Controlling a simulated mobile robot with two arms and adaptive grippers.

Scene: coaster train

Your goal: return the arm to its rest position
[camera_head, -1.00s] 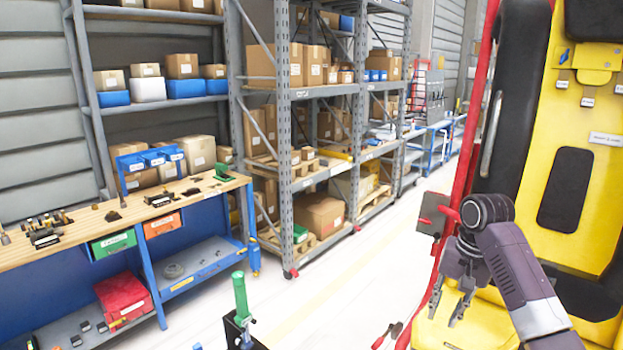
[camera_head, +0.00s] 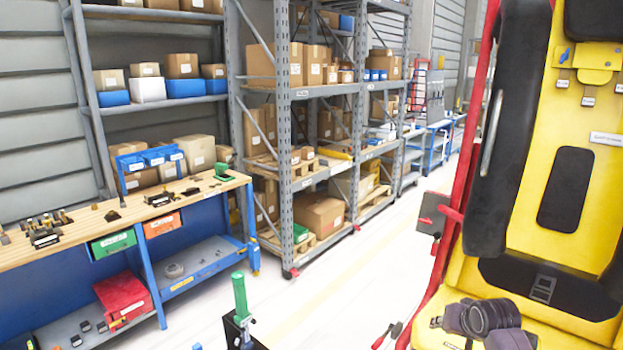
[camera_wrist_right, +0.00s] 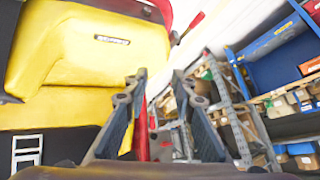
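My right arm (camera_head: 488,318) shows at the bottom right of the head view, low in front of the yellow seat (camera_head: 575,338). The yellow seat (camera_wrist_right: 100,58) fills the left of that view, beyond the fingers. My left gripper is not in view.
A red lever (camera_head: 378,342) and a red frame post (camera_head: 478,90) stand beside the seat. A wooden workbench (camera_head: 75,242) is at the left, with grey shelving (camera_head: 287,200) behind it. The white floor (camera_head: 330,300) between is mostly clear, with a green-handled tool (camera_head: 240,295) at the bottom.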

